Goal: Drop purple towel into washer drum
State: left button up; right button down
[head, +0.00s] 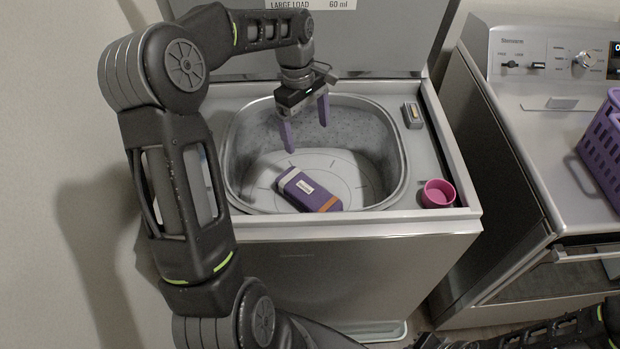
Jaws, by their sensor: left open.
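The purple towel (310,192), a folded bundle with a white label and an orange end, lies on the floor of the washer drum (397,160), toward its front. The washer's lid (380,45) stands open at the back. My left gripper (307,138) hangs over the back part of the drum, fingers pointing down and spread apart, with nothing between them. It is above and behind the towel, apart from it. The jaws of my right gripper do not show; only part of my right arm is at the bottom right.
A pink cup (438,193) sits on the washer's front right corner. A small grey box (412,115) is on the right rim. A dryer (540,130) stands to the right with a purple basket (603,150) on it. A wall is at the left.

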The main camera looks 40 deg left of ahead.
pick_arm(q)
jog(key=r, duration=0.4)
jog(key=shift+a, duration=0.3)
dwell(0.6)
